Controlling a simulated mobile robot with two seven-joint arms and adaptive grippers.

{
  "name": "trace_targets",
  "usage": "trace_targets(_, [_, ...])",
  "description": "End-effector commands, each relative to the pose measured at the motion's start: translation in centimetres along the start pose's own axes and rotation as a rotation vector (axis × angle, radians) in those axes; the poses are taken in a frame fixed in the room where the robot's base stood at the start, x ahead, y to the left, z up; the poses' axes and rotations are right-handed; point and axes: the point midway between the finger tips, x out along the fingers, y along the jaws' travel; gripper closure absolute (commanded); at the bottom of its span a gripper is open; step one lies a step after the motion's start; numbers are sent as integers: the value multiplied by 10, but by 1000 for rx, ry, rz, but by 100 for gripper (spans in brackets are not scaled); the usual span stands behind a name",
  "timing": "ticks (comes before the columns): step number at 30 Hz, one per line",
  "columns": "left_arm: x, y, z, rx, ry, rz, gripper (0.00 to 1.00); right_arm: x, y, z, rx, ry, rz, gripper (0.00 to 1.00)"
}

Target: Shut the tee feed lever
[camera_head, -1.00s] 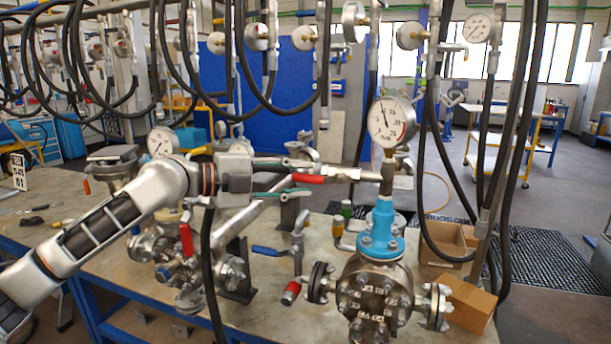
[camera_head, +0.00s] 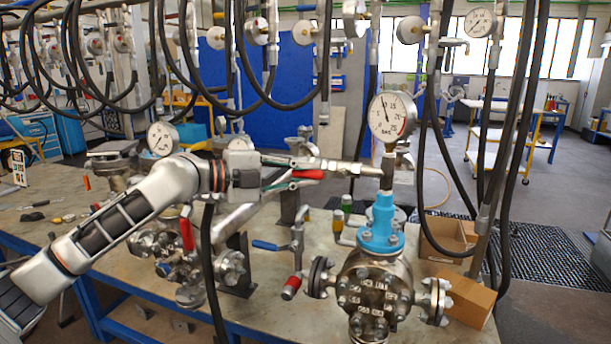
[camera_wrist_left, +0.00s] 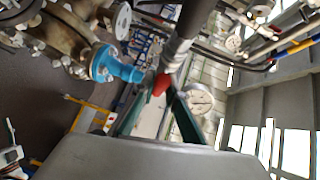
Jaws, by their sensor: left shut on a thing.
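The red tee feed lever (camera_head: 309,174) is on the metal pipe fitting (camera_head: 345,167) that runs left from the tee under the large gauge (camera_head: 392,117). My left gripper (camera_head: 293,178) comes in from the left and its fingers are shut on the red lever, which lies roughly along the pipe. In the left wrist view the red lever (camera_wrist_left: 161,84) shows between the tips of the two green-edged fingers. The blue neck (camera_head: 381,225) of the flanged vessel (camera_head: 375,297) stands below the tee. My right gripper is not in view.
A blue-handled valve (camera_head: 268,246) and a red-tipped fitting (camera_head: 291,287) stand left of the vessel. Another vessel with an upright red lever (camera_head: 187,229) is below my left arm. Black hoses hang in front and above. Cardboard boxes (camera_head: 467,298) lie at right.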

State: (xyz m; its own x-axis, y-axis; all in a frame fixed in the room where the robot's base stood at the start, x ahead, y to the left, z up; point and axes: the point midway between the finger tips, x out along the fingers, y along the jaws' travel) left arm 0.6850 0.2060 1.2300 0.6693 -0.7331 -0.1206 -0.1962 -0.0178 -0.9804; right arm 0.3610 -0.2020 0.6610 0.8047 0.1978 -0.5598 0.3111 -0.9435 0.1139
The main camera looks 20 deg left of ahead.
Motion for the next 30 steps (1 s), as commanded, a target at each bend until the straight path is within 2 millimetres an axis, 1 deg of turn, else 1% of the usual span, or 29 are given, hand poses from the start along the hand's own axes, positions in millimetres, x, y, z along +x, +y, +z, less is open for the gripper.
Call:
trace_targets(1, [1, 5, 1, -13, 4, -11, 100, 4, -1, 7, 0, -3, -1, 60])
trace_targets(5, [3, 14, 2, -57, 17, -52, 100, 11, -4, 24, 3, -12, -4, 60])
trace_targets(8, [5, 22, 3, -106, 30, -96, 100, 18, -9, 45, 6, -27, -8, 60])
trace_targets(9, [6, 26, 4, -129, 36, -117, 100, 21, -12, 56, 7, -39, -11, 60])
trace_targets(12, [9, 35, 5, -191, 52, -173, 100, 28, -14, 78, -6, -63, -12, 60])
trace_targets(14, [10, 40, 5, -231, 63, -210, 100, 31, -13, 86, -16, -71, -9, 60])
trace_targets(15, [11, 43, 5, -257, 69, -236, 100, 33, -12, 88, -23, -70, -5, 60])
trace_targets(22, [14, 51, 3, -406, 111, -388, 100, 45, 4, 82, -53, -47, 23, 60])
trace_targets(26, [16, 52, -1, -487, 137, -477, 100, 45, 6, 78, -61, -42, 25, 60])
trace_targets(30, [20, 54, -6, -582, 166, -574, 100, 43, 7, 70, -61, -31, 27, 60])
